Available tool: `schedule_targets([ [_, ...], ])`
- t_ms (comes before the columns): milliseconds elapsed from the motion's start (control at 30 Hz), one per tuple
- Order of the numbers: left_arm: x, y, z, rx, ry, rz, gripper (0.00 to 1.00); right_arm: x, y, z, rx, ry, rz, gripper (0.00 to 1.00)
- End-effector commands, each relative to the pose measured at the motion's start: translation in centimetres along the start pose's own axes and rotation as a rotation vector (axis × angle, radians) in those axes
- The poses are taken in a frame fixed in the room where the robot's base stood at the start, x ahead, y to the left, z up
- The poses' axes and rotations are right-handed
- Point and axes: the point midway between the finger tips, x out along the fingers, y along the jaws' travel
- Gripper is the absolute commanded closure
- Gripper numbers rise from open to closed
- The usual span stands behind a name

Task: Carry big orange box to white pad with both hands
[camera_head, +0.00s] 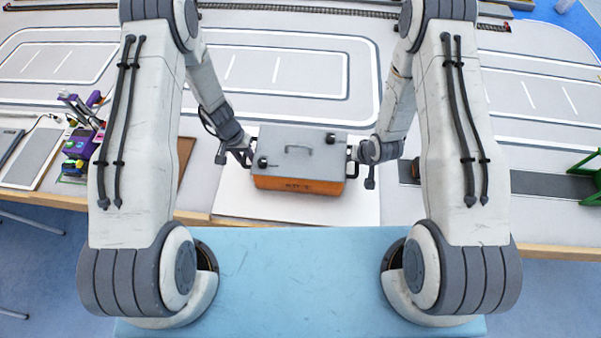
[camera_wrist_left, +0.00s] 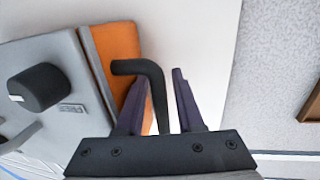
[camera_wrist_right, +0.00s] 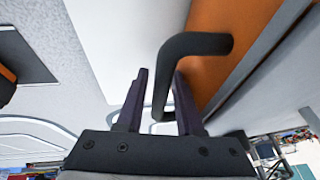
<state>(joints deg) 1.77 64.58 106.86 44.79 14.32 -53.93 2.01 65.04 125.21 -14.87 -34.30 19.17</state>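The big orange box (camera_head: 300,185) with a grey lid is over the white pad (camera_head: 235,205) and looks to rest on it, level. A black side handle of the box shows in the left wrist view (camera_wrist_left: 152,78), another in the right wrist view (camera_wrist_right: 190,45). My left gripper (camera_head: 246,156) is at the left handle; its fingers (camera_wrist_left: 160,98) stand apart with the handle between them and a gap showing. My right gripper (camera_head: 354,158) is at the right handle; its fingers (camera_wrist_right: 160,95) are also apart, with the handle between them and a gap beside it.
A purple and green toy-like device (camera_head: 78,145) stands left of my left arm. A green frame (camera_head: 588,178) is at the far right. The grey mat with white road lines (camera_head: 290,75) behind the box is mostly clear. The wooden table edge (camera_head: 560,252) runs along the front.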

Motion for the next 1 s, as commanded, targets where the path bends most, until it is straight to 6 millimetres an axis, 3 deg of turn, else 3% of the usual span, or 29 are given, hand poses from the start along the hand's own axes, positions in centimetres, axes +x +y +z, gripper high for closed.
schedule_targets([
  [267,-0.8,0.3,-0.1,0.003,0.0,0.005,0.53,-0.1,-0.2,-0.1,-0.007,0.002,-0.005,0.53],
  [733,-7.3,0.1,-0.1,0.001,0.002,0.002,0.53,-0.1,-0.2,-0.1,-0.006,0.002,-0.004,0.53],
  [1000,-8.1,0.1,0.0,-0.001,-0.001,0.001,0.53,-1.5,-0.2,-0.2,-0.004,0.003,-0.003,0.53],
])
